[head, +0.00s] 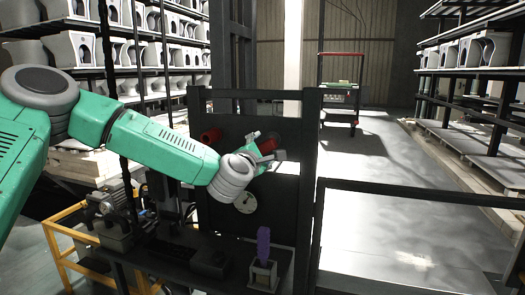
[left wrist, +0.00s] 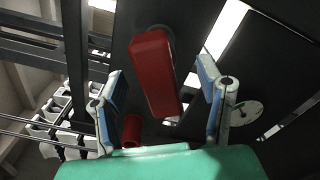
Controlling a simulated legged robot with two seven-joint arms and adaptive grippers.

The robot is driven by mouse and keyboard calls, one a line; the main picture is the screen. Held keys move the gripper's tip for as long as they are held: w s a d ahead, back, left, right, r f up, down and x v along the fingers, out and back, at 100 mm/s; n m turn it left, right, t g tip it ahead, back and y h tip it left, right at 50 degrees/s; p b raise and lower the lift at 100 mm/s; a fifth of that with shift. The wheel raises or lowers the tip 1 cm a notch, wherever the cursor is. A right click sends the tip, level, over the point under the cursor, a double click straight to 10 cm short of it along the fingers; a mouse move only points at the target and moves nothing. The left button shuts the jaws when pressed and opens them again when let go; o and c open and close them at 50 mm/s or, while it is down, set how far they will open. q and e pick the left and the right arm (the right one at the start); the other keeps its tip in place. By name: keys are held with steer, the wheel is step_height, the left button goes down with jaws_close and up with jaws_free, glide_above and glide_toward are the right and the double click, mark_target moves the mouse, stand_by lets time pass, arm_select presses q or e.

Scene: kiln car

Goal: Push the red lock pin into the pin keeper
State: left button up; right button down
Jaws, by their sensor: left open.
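A red, blunt-ended bar (left wrist: 155,72) stands out from the dark upright panel in the left wrist view; in the head view its red end (head: 267,145) shows partly behind my gripper. A shorter red cylinder (head: 210,135) sits on the panel further left, and it also shows low in the left wrist view (left wrist: 132,130). I cannot tell for sure which red part is the lock pin, and I cannot make out the pin keeper. My left gripper (head: 266,151) is open at the panel, its fingers (left wrist: 160,66) on either side of the red bar, with gaps showing.
A purple-handled piece (head: 263,243) stands in a small holder on the dark ledge. A black rail (head: 420,193) runs right. A red-topped cart (head: 341,90) stands behind, with clear floor around it.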

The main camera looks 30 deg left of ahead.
arm_select(q)
steer(key=shift+s, duration=0.15)
stand_by(0.3)
steer(key=shift+v, duration=2.05)
steer(key=shift+s, duration=0.1)
steer(key=shift+s+d, duration=0.1)
steer(key=shift+s, duration=0.15)
steer(key=v, duration=1.1)
steer(key=shift+s, duration=0.2)
steer(key=shift+f, duration=0.1)
